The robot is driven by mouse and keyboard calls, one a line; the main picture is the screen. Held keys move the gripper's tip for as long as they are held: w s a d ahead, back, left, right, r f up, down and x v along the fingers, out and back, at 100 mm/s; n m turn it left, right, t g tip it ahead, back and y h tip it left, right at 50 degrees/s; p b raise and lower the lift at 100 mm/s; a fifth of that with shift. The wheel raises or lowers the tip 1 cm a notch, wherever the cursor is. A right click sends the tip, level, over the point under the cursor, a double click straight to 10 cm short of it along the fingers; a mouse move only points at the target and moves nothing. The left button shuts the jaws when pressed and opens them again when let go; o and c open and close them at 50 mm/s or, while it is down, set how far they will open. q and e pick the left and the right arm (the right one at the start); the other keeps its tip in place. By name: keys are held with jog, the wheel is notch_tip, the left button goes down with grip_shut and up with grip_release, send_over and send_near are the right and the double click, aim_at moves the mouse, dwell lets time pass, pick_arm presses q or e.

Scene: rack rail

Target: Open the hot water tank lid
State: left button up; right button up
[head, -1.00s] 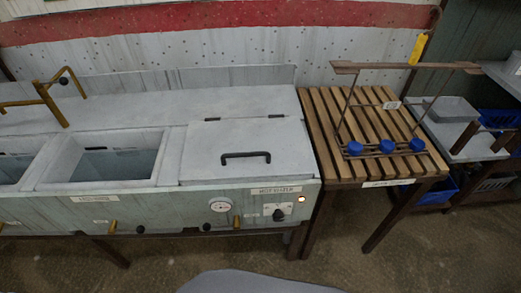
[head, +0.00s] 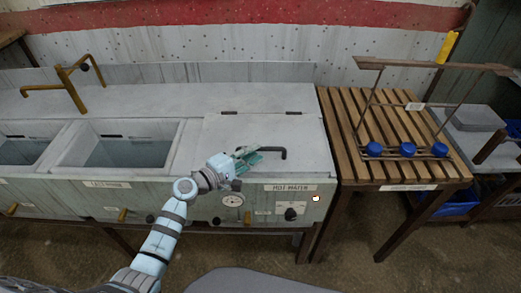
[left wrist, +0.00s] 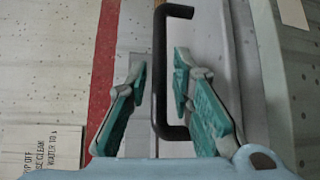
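The hot water tank lid (head: 262,128) is a grey flat panel, hinged at its back edge and lying closed on the counter. Its black bar handle (head: 284,153) is partly hidden by my left gripper (head: 253,158), which is over the lid's front part at the handle's left end. In the left wrist view, the handle (left wrist: 158,82) shows between the parted teal fingers of the left gripper (left wrist: 161,72). The fingers are open, with a gap visible on the left of the bar. I cannot tell the gripper's exact height over the handle. My right gripper is not in view.
Open sinks (head: 110,152) and a brass tap (head: 72,85) are to the left. The front panel has a gauge (head: 233,199) and a black knob (head: 291,213). A slatted wooden table (head: 400,170) with blue-knobbed metal rack stands to the right.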

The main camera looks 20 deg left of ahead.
aim_at(261, 149)
pick_arm(q)
jog(key=shift+b+x, duration=0.3)
jog(key=shift+x, duration=1.55)
jog(key=shift+c, duration=0.5)
grip_shut()
